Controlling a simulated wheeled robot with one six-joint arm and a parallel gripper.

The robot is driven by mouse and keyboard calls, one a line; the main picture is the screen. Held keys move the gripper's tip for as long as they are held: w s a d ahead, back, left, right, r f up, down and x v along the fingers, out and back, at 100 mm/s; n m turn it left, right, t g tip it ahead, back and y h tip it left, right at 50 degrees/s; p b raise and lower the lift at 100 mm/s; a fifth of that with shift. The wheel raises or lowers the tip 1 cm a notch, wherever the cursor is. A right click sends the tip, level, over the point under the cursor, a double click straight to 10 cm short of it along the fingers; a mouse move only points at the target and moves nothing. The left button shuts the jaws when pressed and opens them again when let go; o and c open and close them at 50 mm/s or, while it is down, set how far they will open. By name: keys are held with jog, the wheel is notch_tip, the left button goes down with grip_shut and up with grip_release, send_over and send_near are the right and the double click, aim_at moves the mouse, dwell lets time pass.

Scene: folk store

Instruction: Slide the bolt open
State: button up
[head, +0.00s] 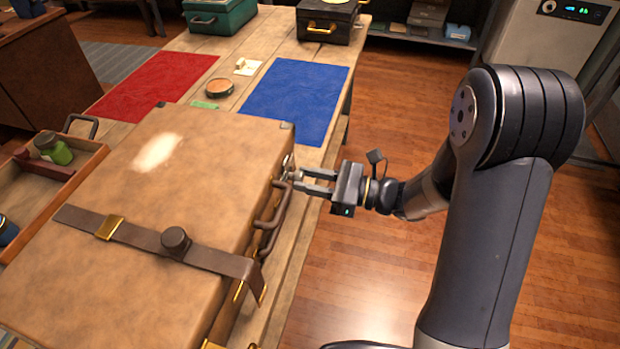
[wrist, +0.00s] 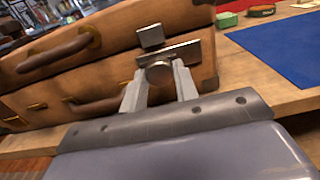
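A large tan suitcase (head: 185,185) lies closed on the wooden table. At the far end of its front side is a metal bolt, seen in the wrist view as a flat grey bar (wrist: 187,51) with a round knob (wrist: 159,73). My gripper (head: 301,180) reaches this end from the right. In the wrist view my gripper (wrist: 159,77) has its two fingers apart, one on each side of the knob. I cannot see clear contact on the knob. The bolt is small and partly hidden by my fingers in the head view.
Two brown handles are on the suitcase front, one (head: 272,210) close to my gripper. A square metal block (wrist: 150,37) sits above the bolt bar. A blue mat (head: 297,98) and a red mat (head: 155,82) lie beyond. The floor right of the table is clear.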

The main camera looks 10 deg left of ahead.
grip_shut()
jog(key=shift+w, duration=0.1)
jog(key=shift+w+d, duration=0.15)
jog(key=shift+w, duration=1.55)
jog(key=o, duration=0.5)
grip_release()
jog(key=shift+o, duration=0.2)
jog(key=shift+d, duration=0.1)
jog(key=d, duration=1)
jog(key=shift+s+d, duration=0.3)
jog(key=shift+s, duration=0.05)
